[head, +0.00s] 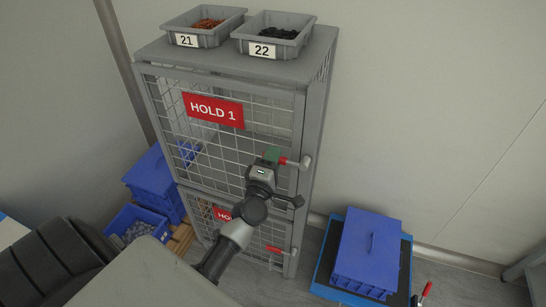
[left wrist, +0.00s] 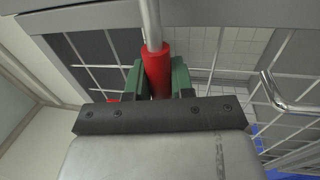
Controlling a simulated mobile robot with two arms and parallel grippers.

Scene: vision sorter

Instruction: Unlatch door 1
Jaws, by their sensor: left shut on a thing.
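Door 1 is the upper wire-mesh door (head: 226,135) of a grey cabinet, with a red HOLD 1 sign (head: 213,109). It looks closed in the head view. Its latch (head: 305,162) sits at the door's right edge and has a red handle (head: 284,160), roughly level. My left gripper (head: 272,155) is at this handle. In the left wrist view the red grip (left wrist: 158,68) with its metal rod lies between the green fingers (left wrist: 158,82), which are shut on it. My right gripper is not in view.
A lower mesh door has its own red handle (head: 274,250); my arm partly covers its sign. Grey bins 21 (head: 204,40) and 22 (head: 272,48) stand on top. Blue crates (head: 152,172) are at left.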

